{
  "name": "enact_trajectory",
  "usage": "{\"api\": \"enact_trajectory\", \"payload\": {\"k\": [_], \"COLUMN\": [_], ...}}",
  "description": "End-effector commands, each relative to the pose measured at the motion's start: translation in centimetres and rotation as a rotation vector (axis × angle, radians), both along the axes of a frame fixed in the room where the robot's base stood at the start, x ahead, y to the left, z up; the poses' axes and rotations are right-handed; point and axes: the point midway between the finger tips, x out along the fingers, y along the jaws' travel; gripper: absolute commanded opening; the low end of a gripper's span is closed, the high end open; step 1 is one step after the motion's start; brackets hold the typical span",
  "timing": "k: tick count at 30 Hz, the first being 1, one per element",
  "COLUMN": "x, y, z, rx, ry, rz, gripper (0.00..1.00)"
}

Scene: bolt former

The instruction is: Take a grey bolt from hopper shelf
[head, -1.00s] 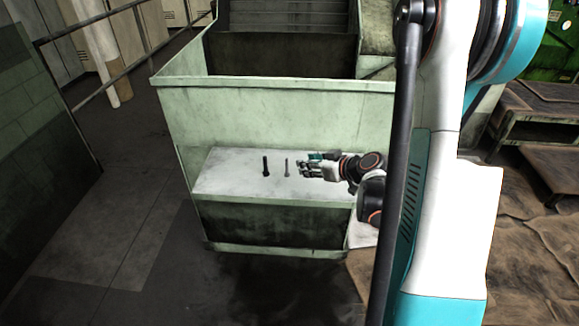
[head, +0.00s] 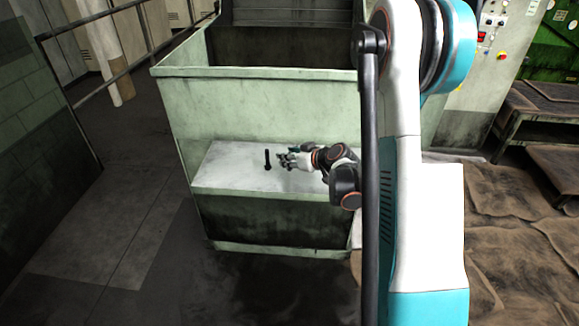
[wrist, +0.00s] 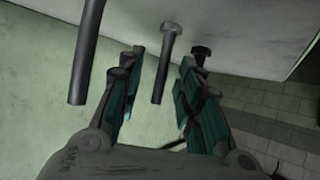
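A black bolt (head: 267,160) stands upright on the pale hopper shelf (head: 225,170). My gripper (head: 283,158) is just to its right, low over the shelf. In the wrist view my gripper (wrist: 162,62) is open, with its fingers on either side of a grey bolt (wrist: 164,65); gaps show between the bolt and both fingers. A second grey bolt (wrist: 86,55) is outside the left finger. The black bolt's head (wrist: 201,51) shows beyond the right fingertip. In the head view the grey bolts are hidden by my gripper.
The green hopper wall (head: 265,110) rises behind the shelf. A railing (head: 95,18) is at the left. A dark worktable (head: 545,110) stands at the right. The left part of the shelf is clear.

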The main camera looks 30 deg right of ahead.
Motion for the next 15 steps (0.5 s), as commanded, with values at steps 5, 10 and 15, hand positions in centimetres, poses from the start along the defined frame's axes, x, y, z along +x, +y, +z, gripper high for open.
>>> {"api": "enact_trajectory", "payload": {"k": [5,10,15], "x": [0.25,0.22,0.21], "y": [0.01,0.01,0.01], "z": [-0.05,-0.03,-0.03], "rx": [0.000,0.000,0.000], "ry": [0.000,0.000,0.000], "rz": [-0.001,-0.001,-0.001], "gripper": [0.33,0.08,0.00]}}
